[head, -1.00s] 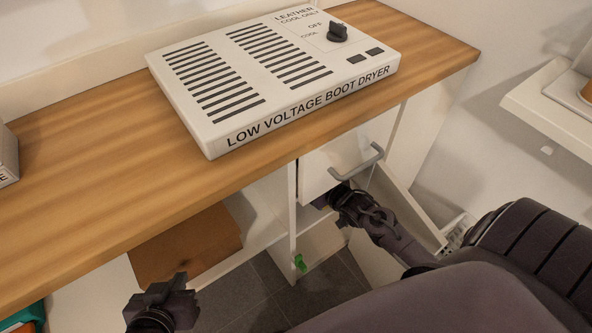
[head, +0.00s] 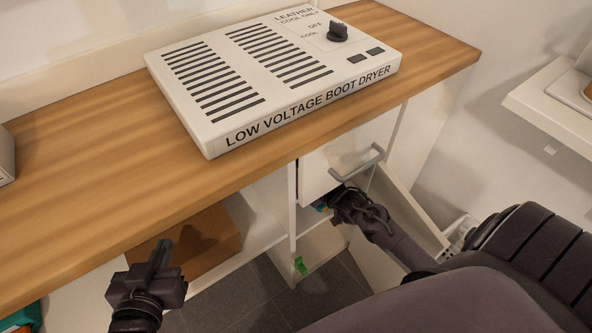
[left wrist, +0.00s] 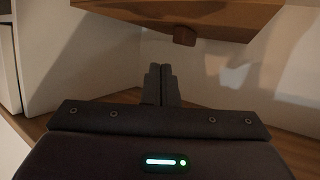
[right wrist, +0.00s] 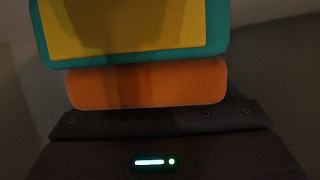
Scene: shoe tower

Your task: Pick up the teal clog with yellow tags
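A teal piece with a yellow face (right wrist: 130,38) fills the top of the right wrist view, with an orange block (right wrist: 148,83) just below it; I see no whole clog shape. In the head view a small bluish and yellow patch (head: 320,205) shows at the tip of my right gripper (head: 332,204), below the handled drawer front. My right fingers are hidden behind the orange block in the right wrist view, so their state and any hold are unclear. My left gripper (head: 158,258) is empty, in front of the counter; its fingers (left wrist: 161,85) are together in the left wrist view.
A boot dryer (head: 270,75) lies on the wooden counter (head: 70,190). A brown box (head: 205,245) sits on the shelf below. A grey handle (head: 358,163) juts out above my right gripper. A green tag (head: 300,265) is on the lower cabinet. A teal-orange object (head: 25,318) is bottom left.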

